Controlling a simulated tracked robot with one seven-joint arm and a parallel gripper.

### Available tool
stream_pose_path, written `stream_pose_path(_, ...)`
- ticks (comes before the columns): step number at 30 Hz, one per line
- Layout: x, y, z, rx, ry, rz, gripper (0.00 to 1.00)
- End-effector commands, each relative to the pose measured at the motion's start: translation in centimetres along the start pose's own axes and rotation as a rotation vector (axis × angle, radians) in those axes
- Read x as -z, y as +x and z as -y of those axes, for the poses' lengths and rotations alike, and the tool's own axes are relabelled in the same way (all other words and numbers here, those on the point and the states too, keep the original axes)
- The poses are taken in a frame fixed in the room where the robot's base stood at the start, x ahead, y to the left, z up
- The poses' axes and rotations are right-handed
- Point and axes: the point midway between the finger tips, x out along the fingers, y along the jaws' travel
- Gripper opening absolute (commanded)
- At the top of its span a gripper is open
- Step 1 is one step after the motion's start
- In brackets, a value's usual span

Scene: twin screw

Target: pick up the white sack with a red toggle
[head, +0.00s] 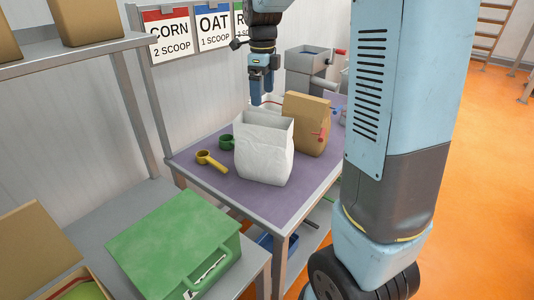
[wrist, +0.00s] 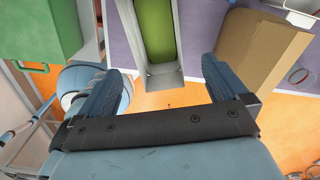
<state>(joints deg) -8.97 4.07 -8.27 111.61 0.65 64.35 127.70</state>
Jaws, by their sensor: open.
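The white sack (head: 264,158) stands upright and open-topped on the purple-topped table; I see no red toggle on its visible sides. In the wrist view the white sack (wrist: 164,79) shows from above, with green contents inside. A brown sack (head: 305,110) stands right behind it, with a red toggle (head: 321,135) on its right side; the brown sack is also in the wrist view (wrist: 262,50). My gripper (head: 262,99) is open and empty, pointing down above and behind the white sack. In the wrist view the fingers (wrist: 162,68) straddle the white sack's near end, apart from it as far as I can tell.
A yellow scoop (head: 211,160) and a green scoop (head: 227,142) lie left of the white sack. A grey hopper machine (head: 308,65) stands behind. A green case (head: 172,240) sits on a lower bench at front left. A shelf (head: 70,45) hangs upper left.

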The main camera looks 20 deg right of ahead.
Motion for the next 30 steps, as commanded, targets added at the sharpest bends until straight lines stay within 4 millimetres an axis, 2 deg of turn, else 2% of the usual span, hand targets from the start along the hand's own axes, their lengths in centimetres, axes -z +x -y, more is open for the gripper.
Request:
stream_pose_path(10,0.1,5.9,-0.1,-0.002,-0.002,-0.002,1.00)
stream_pose_path(20,0.1,8.1,-0.2,-0.001,-0.002,-0.001,1.00)
stream_pose_path(30,0.3,12.3,-0.5,-0.001,-0.003,-0.001,1.00)
